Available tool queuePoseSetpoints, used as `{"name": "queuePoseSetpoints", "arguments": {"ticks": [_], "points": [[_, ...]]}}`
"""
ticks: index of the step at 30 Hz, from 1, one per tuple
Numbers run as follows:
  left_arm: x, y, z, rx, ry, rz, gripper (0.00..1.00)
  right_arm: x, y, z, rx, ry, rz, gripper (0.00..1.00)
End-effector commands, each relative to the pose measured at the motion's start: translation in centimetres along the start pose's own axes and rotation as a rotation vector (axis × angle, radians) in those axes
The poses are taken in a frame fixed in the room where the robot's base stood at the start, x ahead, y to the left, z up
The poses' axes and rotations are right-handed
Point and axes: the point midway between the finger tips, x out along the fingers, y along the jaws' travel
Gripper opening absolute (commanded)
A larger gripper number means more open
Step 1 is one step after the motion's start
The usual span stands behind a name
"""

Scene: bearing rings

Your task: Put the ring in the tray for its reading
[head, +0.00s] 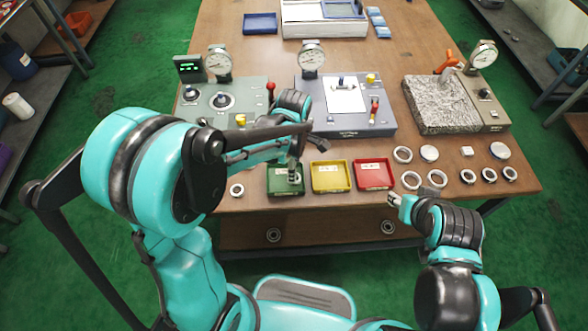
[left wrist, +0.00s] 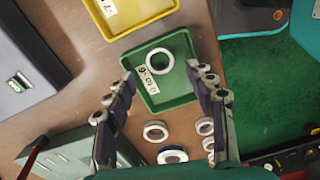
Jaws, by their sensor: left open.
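A pale metal ring (left wrist: 160,61) lies in the green tray (left wrist: 180,97), seen in the left wrist view. The tray carries a white label, and its front part shows in the head view (head: 286,192). My left gripper (left wrist: 159,74) is open, with its fingers apart on either side of the ring and not touching it. In the head view the left gripper (head: 295,172) is over the green tray, and the arm hides part of the table behind it. My right gripper (head: 393,199) is near the table's front edge; its fingers are too small to read.
A yellow tray (head: 331,177) and a red tray (head: 373,174) stand right of the green one. Several loose rings lie farther right, and one ring (head: 236,190) lies left. Dial gauge stations stand behind, including one on a granite block (head: 440,104).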

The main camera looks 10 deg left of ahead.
Motion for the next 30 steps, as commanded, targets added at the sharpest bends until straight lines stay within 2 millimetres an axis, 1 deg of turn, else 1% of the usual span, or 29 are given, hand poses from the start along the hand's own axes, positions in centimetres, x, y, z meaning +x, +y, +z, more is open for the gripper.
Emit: {"name": "queuePoseSetpoints", "arguments": {"ticks": [1,6,9,13,17,20,24,27,30], "points": [[-1.7,-0.1,0.0,0.0,0.0,0.0,0.55,-0.8,0.0,-0.5,0.0,0.0,0.0,0.4],[-5.1,0.0,0.0,0.0,0.0,0.0,0.55,-1.7,0.0,-1.2,0.0,0.0,0.0,0.4],[-6.4,0.0,0.0,0.0,0.0,0.0,0.55,-2.1,0.0,-1.5,0.0,0.0,0.0,0.4],[-7.4,-0.1,-0.1,0.008,-0.001,0.003,0.55,-2.3,0.0,-1.6,0.0,0.0,0.0,0.4],[-8.8,-0.8,-0.8,0.118,-0.008,0.046,0.55,-2.3,0.0,-1.6,0.0,0.0,0.0,0.4],[-10.5,-2.3,-2.0,0.321,-0.006,0.123,0.55,-2.2,0.0,-1.6,0.0,0.0,0.0,0.4],[-12.8,-4.8,-4.0,0.698,0.05,0.271,0.55,-2.2,0.0,-1.6,0.0,0.0,0.0,0.4],[-13.8,-6.7,-5.4,0.968,0.133,0.367,0.55,-2.2,0.0,-1.6,0.0,0.0,0.0,0.4],[-14.3,-8.2,-6.4,1.207,0.238,0.439,0.55,-2.2,0.0,-1.6,0.0,0.0,0.0,0.4]]}}
